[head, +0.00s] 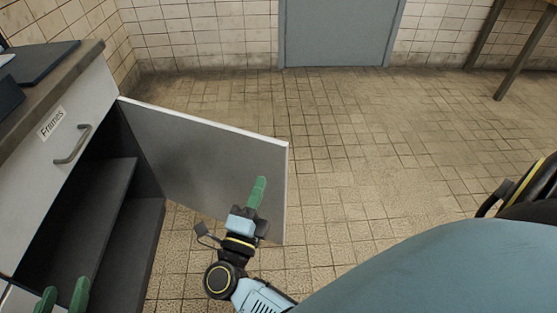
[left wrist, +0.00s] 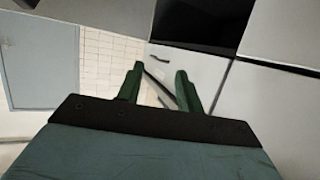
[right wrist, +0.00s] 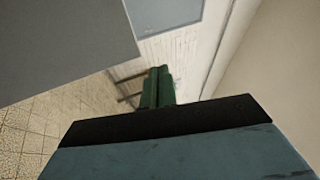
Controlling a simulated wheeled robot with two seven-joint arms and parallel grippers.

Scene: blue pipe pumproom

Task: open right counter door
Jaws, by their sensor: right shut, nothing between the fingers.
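The right counter door (head: 205,160) stands swung wide out from the counter, its grey inner face toward me. The dark compartment with a shelf (head: 90,205) lies exposed at its left. My right gripper (head: 259,192) is shut and empty, in front of the door's inner face near the free edge; I cannot tell if it touches. Its closed fingers show in the right wrist view (right wrist: 158,88), with a grey panel, likely the door (right wrist: 60,45), at upper left. My left gripper (head: 62,300) is open and empty at the lower left, by the counter front; its spread fingers show in the left wrist view (left wrist: 158,90).
A drawer labelled "Frames" with a metal handle (head: 72,145) is above the compartment. Dark items (head: 40,62) lie on the counter top (head: 60,80). The tiled floor (head: 370,150) is clear to a blue-grey door (head: 338,30). A table leg (head: 525,50) stands at upper right.

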